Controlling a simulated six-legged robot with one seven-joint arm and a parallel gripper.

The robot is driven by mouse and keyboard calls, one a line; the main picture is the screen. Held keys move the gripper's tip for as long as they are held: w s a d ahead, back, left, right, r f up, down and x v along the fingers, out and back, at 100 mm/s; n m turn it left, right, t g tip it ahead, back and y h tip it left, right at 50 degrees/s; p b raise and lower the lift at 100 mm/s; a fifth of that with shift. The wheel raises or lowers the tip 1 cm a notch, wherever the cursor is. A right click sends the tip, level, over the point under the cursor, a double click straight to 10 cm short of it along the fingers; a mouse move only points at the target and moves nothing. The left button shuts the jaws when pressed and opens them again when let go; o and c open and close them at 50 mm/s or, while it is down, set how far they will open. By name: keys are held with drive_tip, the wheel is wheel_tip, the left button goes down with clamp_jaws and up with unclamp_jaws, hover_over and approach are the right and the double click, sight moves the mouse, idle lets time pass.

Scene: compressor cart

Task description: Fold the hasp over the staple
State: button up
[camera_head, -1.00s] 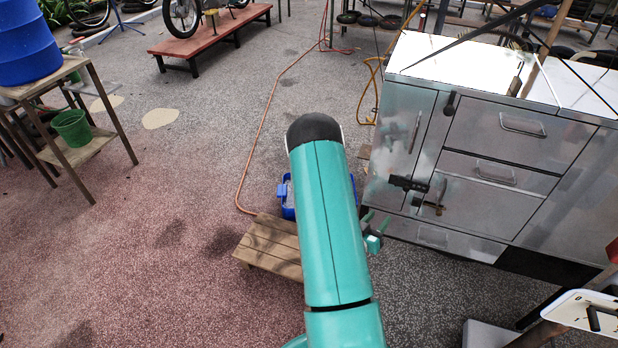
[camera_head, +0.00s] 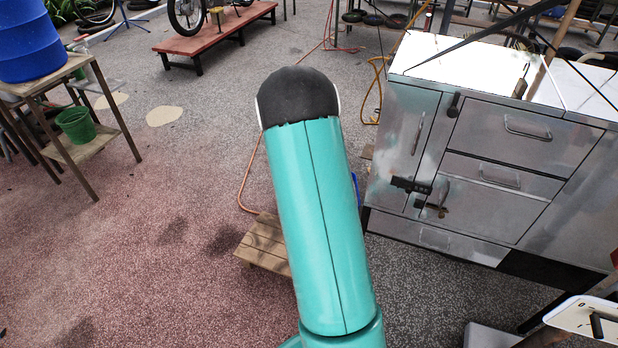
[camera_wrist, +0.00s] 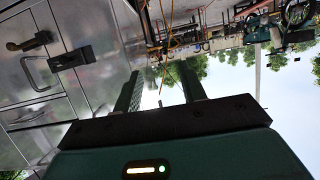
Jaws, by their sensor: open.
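The black hasp (camera_head: 410,185) is a dark bar on the front of the metal cart (camera_head: 490,190), near the seam beside the narrow left door. It also shows as a black block in the wrist view (camera_wrist: 72,58). A brass-coloured fitting (camera_head: 437,209) sits just below and right of it; it also shows in the wrist view (camera_wrist: 28,43). I cannot make out the staple clearly. My gripper (camera_wrist: 160,82) is open and empty, its two fingers apart, with the hasp off to the left in the wrist view. In the head view it is hidden behind my arm.
A wooden step (camera_head: 262,246) stands on the floor left of my arm. A sliver of a blue bin (camera_head: 356,186) shows behind the arm. A white tray (camera_head: 585,317) is at the lower right. Drawer handles stick out from the cart.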

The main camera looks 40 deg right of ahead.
drive_tip(key=w+a+r+n+t+y, duration=0.1)
drive_tip(key=w+a+r, duration=0.2)
drive_tip(key=w+a, duration=0.1)
drive_tip(key=shift+y, duration=0.4)
drive_tip(key=shift+w, duration=0.1)
drive_tip(key=w+a+r+n+t+y, duration=0.1)
drive_tip(key=a+r+n+y, duration=0.25)
drive_tip(key=a+r, duration=0.5)
drive_tip(key=w+a+r+n+t+y, duration=0.15)
drive_tip(key=a+r+y, duration=0.4)
drive_tip(key=a, duration=0.65)
drive_tip(key=s+a+r+n+g, duration=0.1)
drive_tip(key=s+a+r+n, duration=0.1)
drive_tip(key=s, duration=0.4)
drive_tip(key=s+a+r+n+g+y, duration=0.1)
drive_tip(key=s+a+r+n, duration=0.1)
drive_tip(key=s+a+r, duration=0.2)
drive_tip(key=s+a+r+n+g, duration=0.2)
drive_tip(key=s+a+r+n, duration=0.1)
drive_tip(key=s+a, duration=0.4)
drive_tip(key=shift+s+r, duration=0.4)
drive_tip(key=shift+s, duration=0.8)
drive_tip(key=shift+c, duration=0.5)
